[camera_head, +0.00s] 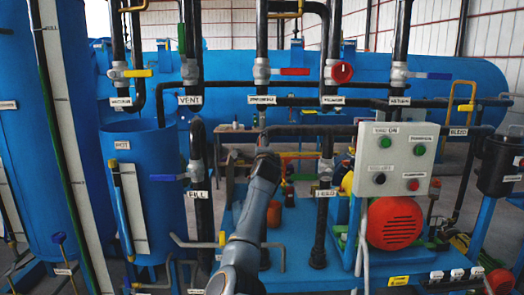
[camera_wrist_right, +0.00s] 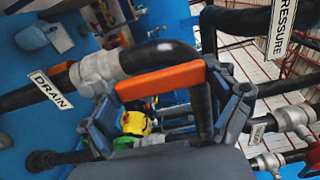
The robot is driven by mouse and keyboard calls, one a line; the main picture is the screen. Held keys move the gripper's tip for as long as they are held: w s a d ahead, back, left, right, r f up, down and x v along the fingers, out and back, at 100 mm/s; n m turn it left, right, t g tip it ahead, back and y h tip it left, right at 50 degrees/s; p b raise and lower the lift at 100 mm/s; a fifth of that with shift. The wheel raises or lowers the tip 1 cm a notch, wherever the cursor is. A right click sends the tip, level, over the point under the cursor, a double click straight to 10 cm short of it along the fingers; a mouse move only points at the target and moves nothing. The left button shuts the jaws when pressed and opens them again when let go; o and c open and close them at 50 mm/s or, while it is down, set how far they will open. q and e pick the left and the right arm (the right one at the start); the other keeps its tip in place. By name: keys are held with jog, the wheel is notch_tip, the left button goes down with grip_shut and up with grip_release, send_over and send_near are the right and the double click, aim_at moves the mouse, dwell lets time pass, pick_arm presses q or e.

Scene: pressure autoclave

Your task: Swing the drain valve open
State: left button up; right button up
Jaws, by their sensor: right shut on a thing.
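The drain valve's orange lever (camera_wrist_right: 160,81) extends from a grey valve body (camera_wrist_right: 98,70) beside the DRAIN label (camera_wrist_right: 52,90) in the right wrist view. My right gripper (camera_wrist_right: 168,86) has its two blue-grey fingers at either end of the lever and is shut on it. The valve's exact angle is hard to tell. My left gripper is not in view.
A grey control box (camera_head: 392,160) and a red motor (camera_head: 395,223) stand right of the drain pipe. A blue tank (camera_head: 145,190) stands at left. Black pipes with other levers, including the red PRESSURE lever (camera_head: 294,71), run above. A curved black pipe (camera_wrist_right: 203,105) passes close to my right fingers.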

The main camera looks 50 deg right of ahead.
jog(key=o, duration=1.4)
jog(key=shift+s+d, duration=0.1)
jog(key=shift+o, duration=0.2)
jog(key=v, duration=1.2)
